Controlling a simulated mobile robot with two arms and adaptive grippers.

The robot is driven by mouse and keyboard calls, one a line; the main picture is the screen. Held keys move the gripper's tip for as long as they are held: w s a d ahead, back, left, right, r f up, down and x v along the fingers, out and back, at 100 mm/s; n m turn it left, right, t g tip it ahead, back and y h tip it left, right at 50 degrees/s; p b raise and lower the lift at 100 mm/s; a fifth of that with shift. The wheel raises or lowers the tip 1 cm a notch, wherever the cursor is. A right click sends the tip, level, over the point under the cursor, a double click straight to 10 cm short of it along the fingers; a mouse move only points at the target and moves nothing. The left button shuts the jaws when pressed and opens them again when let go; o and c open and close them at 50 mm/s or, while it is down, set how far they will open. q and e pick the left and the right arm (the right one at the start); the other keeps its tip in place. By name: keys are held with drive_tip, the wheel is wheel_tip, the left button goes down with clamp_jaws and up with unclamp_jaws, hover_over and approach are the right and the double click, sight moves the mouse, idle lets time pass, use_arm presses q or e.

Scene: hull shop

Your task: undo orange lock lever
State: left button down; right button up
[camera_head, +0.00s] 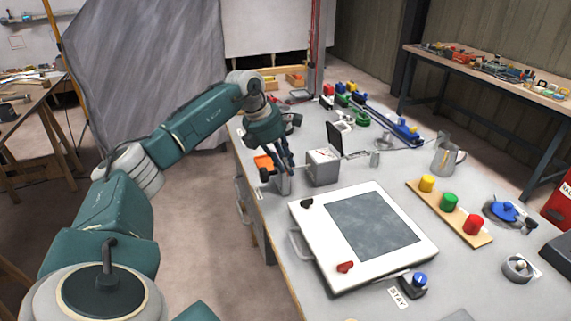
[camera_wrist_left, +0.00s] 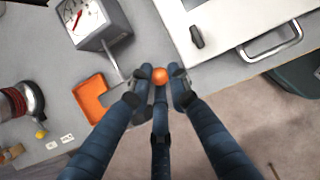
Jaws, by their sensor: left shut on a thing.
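The orange knob (camera_wrist_left: 160,76), which looks like the end of the lock lever, sits between the fingertips of my left gripper (camera_wrist_left: 160,86) in the wrist view. The fingers are closed around it from the sides and below. In the head view my left gripper (camera_head: 286,168) is at the bench's left edge, beside the orange piece (camera_head: 264,163). The knob is hidden there by the fingers. My right gripper is in neither view.
A gauge box (camera_head: 322,167) stands close to the right of the gripper. A white framed panel (camera_head: 310,238) with a side handle lies nearer on the bench. A board with yellow, green and red buttons (camera_head: 478,236) is farther right. Open floor lies left of the bench.

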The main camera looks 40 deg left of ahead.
use_arm(q)
drive_tip(key=shift+w+d+r+n+y+p, duration=0.1)
drive_tip(key=shift+w+d+n+y+p, duration=0.2)
drive_tip(key=shift+n, duration=0.3)
drive_tip(key=shift+w+d+r+n+y+p, duration=0.1)
drive_tip(key=shift+w+n+y+p, duration=0.1)
drive_tip(key=shift+n+p, duration=0.3)
drive_tip(key=shift+w+d+n+y+p, duration=0.1)
drive_tip(key=shift+w+n+y+p, duration=0.35)
drive_tip(key=shift+n, duration=0.95)
drive_tip(key=shift+w+d+n+y+p, duration=0.1)
drive_tip(key=shift+w+n+y, duration=0.6)
drive_tip(key=shift+n, duration=0.7)
drive_tip(key=shift+w+n+y+p, duration=0.4)
drive_tip(key=shift+w+n, duration=0.3)
drive_tip(key=shift+n, duration=0.7)
drive_tip(key=c, duration=1.6)
unclamp_jaws()
drive_tip(key=shift+f, duration=0.1)
drive_tip(key=v, duration=1.2)
drive_tip(key=shift+w, duration=0.1)
